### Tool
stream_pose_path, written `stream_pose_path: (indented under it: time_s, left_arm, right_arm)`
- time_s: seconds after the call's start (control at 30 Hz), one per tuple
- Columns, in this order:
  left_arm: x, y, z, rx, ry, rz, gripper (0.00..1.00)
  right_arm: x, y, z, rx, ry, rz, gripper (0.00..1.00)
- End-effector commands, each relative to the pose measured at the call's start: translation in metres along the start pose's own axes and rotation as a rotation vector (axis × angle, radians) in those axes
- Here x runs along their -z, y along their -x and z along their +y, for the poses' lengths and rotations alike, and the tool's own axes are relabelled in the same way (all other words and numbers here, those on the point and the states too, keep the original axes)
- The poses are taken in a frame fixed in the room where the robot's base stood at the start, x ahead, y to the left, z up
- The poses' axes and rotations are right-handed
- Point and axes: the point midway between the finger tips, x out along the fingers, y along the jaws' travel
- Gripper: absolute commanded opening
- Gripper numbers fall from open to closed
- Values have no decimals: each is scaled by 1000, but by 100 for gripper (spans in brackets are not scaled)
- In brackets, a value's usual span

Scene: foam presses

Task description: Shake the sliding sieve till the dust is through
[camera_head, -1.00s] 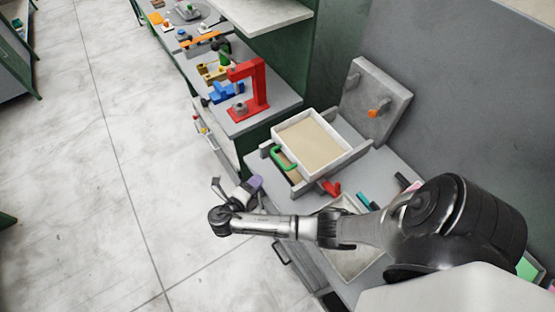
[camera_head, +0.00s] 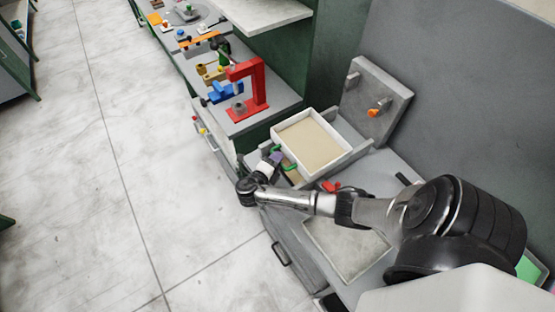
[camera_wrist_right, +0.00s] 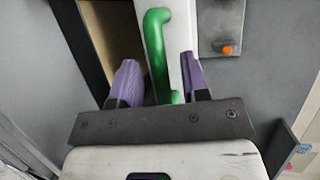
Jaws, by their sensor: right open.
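The sliding sieve (camera_head: 340,158) is a white square frame with a flat tan surface inside, on a grey stand. Its green handle (camera_head: 290,168) is on the near left side, partly hidden by my gripper in the head view. My right gripper (camera_head: 276,157) is at this handle, with purple fingers open. In the right wrist view, the green handle (camera_wrist_right: 159,45) shows between the two fingers (camera_wrist_right: 160,80), and the white sieve wall (camera_wrist_right: 180,30) is behind it. Contact between fingers and handle cannot be told. My left gripper is out of view.
A grey upright plate with an orange knob (camera_head: 374,113) stands behind the sieve. A red lever (camera_head: 331,186) is at its near side. A shallow tray (camera_head: 308,232) lies under my arm. A red press (camera_head: 258,88) stands farther back. Open floor is to the left.

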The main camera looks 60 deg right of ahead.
Motion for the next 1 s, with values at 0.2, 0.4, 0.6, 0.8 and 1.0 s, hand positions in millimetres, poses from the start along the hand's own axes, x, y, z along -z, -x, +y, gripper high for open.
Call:
stream_pose_path:
  time_s: [0.2,0.4,0.6,0.8,1.0]
  left_arm:
    - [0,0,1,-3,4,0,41]
    - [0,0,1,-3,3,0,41]
    - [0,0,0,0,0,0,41]
    - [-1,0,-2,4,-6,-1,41]
    - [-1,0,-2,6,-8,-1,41]
  right_arm:
    - [0,-10,0,1,0,0,42]
    - [0,-10,0,1,0,0,42]
    - [0,-10,0,1,0,0,31]
    - [0,-10,0,0,-1,0,12]
    - [0,-10,0,0,0,0,0]
